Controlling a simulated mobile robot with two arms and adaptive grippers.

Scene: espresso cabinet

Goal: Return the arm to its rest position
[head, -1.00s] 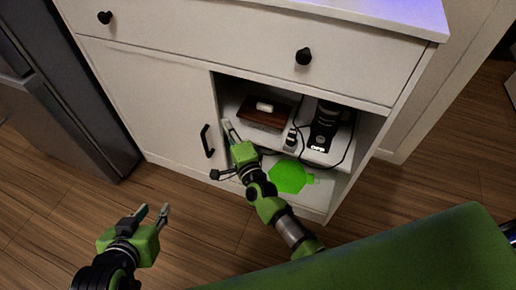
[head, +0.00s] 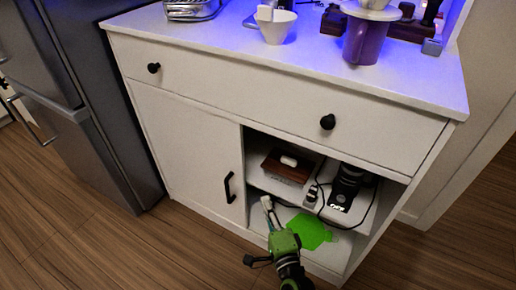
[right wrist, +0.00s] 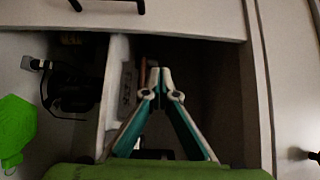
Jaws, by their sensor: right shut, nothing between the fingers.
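My right gripper (head: 267,204) shows low in the head view, in front of the open right half of the white cabinet (head: 190,140). Its fingers are together and empty, and its tips are near the left side of the opening, below the shelf with the brown box. In the right wrist view, the fingertips (right wrist: 158,78) meet in front of a dark opening. Nothing is held between them. My left gripper is out of the picture.
A brown wooden box (head: 287,166) and a black grinder-like device (head: 346,184) with cables stand on the shelf. A bright green flat item (head: 309,231) lies below. A purple mug (head: 367,40) and white cup (head: 277,28) stand on top. Floor (head: 130,250) is clear at left.

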